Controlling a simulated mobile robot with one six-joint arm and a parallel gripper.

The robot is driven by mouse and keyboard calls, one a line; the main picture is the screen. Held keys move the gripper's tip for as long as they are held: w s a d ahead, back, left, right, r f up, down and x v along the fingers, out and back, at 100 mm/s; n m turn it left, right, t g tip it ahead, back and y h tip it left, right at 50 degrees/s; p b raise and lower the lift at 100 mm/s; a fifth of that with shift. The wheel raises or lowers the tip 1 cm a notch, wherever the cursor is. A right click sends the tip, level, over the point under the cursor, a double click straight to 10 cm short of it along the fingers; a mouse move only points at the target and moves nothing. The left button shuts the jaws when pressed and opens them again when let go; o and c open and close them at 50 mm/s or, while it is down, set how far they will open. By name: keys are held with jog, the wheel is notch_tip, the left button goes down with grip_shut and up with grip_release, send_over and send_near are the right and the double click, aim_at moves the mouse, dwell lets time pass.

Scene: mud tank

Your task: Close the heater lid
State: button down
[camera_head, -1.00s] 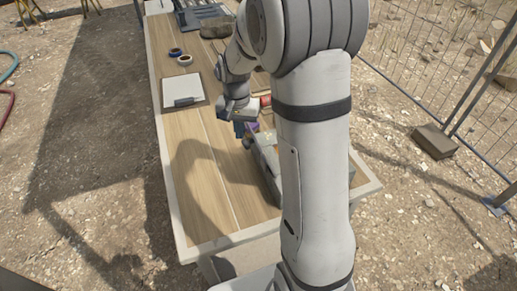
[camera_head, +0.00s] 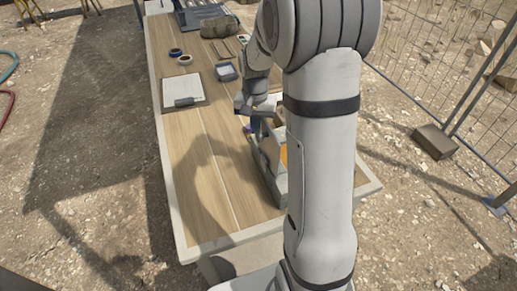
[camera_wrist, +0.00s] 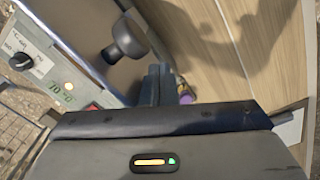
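The heater (camera_head: 270,185) is a grey box near the right edge of the table, mostly hidden behind my arm in the head view. A tan, raised face and an orange patch show above its rim; I cannot tell how far the lid is open. In the wrist view, the heater's light front panel (camera_wrist: 62,75) has a dial, a green display and a red switch. A black knob (camera_wrist: 127,42) stands on a grey-brown surface, probably the lid. My gripper (camera_wrist: 157,84) is beside the knob, apart from it in the picture; its dark fingers look together and empty.
The wooden table (camera_head: 205,200) is clear at the front left. A clipboard (camera_head: 183,90), tape rolls (camera_head: 185,60) and a small grey tray (camera_head: 226,71) lie farther back. A wire fence (camera_head: 440,70) and a brown block (camera_head: 434,141) stand to the right.

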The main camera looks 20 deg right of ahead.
jog(key=shift+d, duration=1.3)
jog(key=shift+r+p, duration=2.7)
jog(key=shift+r, duration=1.3)
